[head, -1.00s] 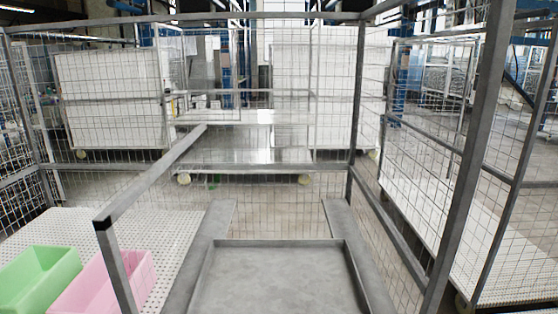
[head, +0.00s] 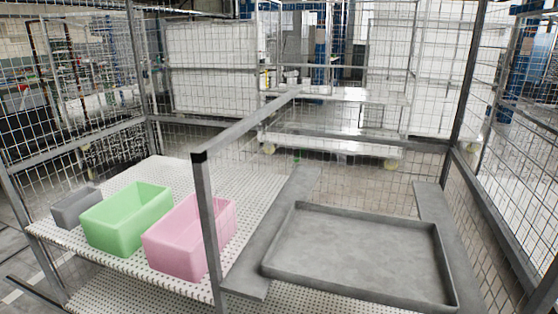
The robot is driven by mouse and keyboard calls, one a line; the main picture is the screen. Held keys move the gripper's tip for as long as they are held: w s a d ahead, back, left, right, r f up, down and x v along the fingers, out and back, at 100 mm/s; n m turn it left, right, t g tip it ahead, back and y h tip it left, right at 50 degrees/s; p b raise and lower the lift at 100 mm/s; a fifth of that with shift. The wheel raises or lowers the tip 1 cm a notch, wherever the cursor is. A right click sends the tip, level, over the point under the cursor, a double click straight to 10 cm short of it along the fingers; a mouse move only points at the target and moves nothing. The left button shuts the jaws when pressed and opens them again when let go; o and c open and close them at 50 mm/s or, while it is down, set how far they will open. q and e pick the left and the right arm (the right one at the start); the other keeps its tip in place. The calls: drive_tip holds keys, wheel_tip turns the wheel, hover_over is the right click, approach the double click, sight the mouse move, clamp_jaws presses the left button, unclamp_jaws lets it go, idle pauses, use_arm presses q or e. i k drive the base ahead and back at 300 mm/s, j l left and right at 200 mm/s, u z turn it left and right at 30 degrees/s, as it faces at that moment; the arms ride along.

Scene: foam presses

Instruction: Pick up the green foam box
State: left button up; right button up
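The green foam box (head: 124,219) is an open-topped bin on a white perforated shelf (head: 250,190) at the left of the head view. It stands upright between a grey box on its left and a pink box on its right. It looks empty, though its floor is only partly seen. Neither of my grippers shows in the view.
The pink box (head: 188,240) and the grey box (head: 74,207) stand close beside the green one. A grey metal post and rail (head: 204,200) rise right of the pink box. A shallow grey tray (head: 350,255) lies to the right. Wire mesh walls enclose the area.

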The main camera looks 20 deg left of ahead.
sight(131, 215)
drive_tip(key=j+u, duration=0.1)
drive_tip(key=u, duration=1.55)
